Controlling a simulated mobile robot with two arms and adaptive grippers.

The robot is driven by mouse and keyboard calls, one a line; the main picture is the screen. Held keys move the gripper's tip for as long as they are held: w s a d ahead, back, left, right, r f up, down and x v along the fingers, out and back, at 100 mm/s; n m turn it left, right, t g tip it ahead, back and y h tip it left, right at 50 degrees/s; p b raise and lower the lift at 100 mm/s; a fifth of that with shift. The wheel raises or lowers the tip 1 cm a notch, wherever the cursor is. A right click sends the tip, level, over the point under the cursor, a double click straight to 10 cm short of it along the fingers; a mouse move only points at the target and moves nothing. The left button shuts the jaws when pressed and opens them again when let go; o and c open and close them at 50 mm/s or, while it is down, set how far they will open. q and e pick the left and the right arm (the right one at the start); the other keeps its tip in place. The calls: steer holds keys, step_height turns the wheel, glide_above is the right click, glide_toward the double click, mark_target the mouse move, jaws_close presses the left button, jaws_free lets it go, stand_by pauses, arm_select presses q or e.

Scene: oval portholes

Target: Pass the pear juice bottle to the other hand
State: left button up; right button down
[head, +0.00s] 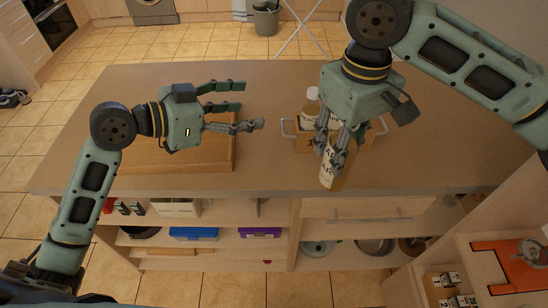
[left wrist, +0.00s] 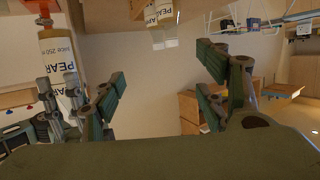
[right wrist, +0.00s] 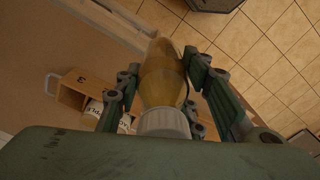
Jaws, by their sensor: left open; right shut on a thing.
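My right gripper (head: 340,150) is shut on a yellow pear juice bottle (head: 331,178) near the front edge of the counter. In the right wrist view the bottle (right wrist: 161,78) sits between the fingers, its white cap toward my palm. A labelled PEAR bottle (left wrist: 58,52) also shows at the left of the left wrist view. My left gripper (head: 245,107) is open and empty, its fingers pointing right, to the left of the held bottle and apart from it. Its spread fingers (left wrist: 165,80) show in the left wrist view. My right fingers hide part of the label.
A wooden carrier (head: 376,139) with metal handles stands behind the held bottle, with another white-capped bottle (head: 311,106) in it. A wooden board (head: 215,164) lies under my left gripper. Shelves with boxes (head: 194,233) are below the counter (head: 265,181).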

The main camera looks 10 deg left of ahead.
mark_target(323, 169)
arm_select(q)
steer(key=s+d+m+g+h, duration=0.2)
steer(key=s+d+m+g, duration=0.25)
steer(key=s+d, duration=0.55)
steer(key=shift+g, duration=0.45)
steer(key=x, duration=1.1)
steer(key=shift+s+d+f, duration=0.15)
steer(key=shift+s+f, duration=0.05)
steer(key=shift+f, duration=0.3)
steer(key=shift+s, duration=0.1)
steer(key=c, duration=1.6)
arm_select(e)
steer(key=shift+r, duration=0.1)
arm_select(q)
steer(key=shift+d+r, duration=0.1)
steer(key=shift+c, duration=0.3)
arm_select(e)
steer(key=c, duration=1.1)
jaws_free()
